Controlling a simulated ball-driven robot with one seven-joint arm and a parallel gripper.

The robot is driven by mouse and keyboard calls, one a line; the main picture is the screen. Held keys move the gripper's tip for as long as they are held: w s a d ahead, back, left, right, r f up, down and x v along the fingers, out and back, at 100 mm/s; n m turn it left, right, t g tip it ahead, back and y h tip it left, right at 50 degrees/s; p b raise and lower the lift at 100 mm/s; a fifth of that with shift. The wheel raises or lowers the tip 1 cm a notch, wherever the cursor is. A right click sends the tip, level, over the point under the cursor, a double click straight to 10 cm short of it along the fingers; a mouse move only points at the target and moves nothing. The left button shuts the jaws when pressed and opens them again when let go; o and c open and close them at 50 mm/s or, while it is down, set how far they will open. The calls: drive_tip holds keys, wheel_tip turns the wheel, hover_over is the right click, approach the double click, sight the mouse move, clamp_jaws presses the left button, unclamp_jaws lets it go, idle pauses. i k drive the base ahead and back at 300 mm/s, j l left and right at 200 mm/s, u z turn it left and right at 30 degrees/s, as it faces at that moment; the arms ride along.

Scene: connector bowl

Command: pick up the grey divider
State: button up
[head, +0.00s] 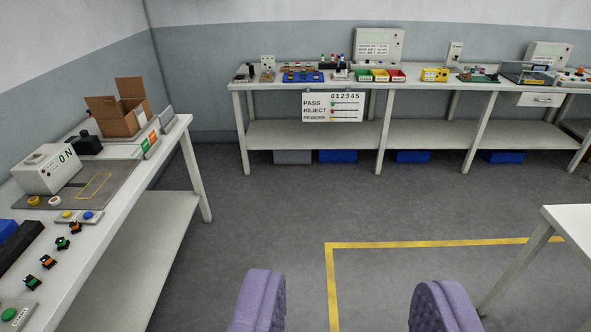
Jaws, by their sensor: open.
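My gripper (350,302) shows as two purple padded fingers at the bottom edge, wide apart with only bare floor seen between them. It is open and empty, and no bench object is near it. I cannot make out the grey divider for certain. A small grey upright panel (166,119) stands at the far end of the left bench, beside a green and orange sign; I cannot tell whether it is the divider.
The left bench (150,205) holds a cardboard box (122,112), a white device (46,169) and several small connectors. The back bench (420,87) carries coloured bins and boards. A white table (575,222) stands at right. The middle floor is clear, with yellow tape (430,243).

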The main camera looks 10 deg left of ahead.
sight(167, 115)
drive_tip(key=i+l+z, duration=0.1)
drive_tip(key=i, duration=1.2)
drive_tip(key=i+l+u, duration=0.1)
drive_tip(key=i+u, duration=0.35)
drive_tip(key=i+l+u, duration=0.2)
drive_tip(key=i+u, duration=0.25)
drive_tip(key=i+l+u, duration=0.3)
drive_tip(key=u, duration=0.15)
drive_tip(key=i+l+u, duration=0.25)
drive_tip(key=l+u, duration=0.2)
drive_tip(key=i+l+u, duration=0.2)
drive_tip(key=l+u, duration=0.25)
drive_tip(key=l, duration=0.1)
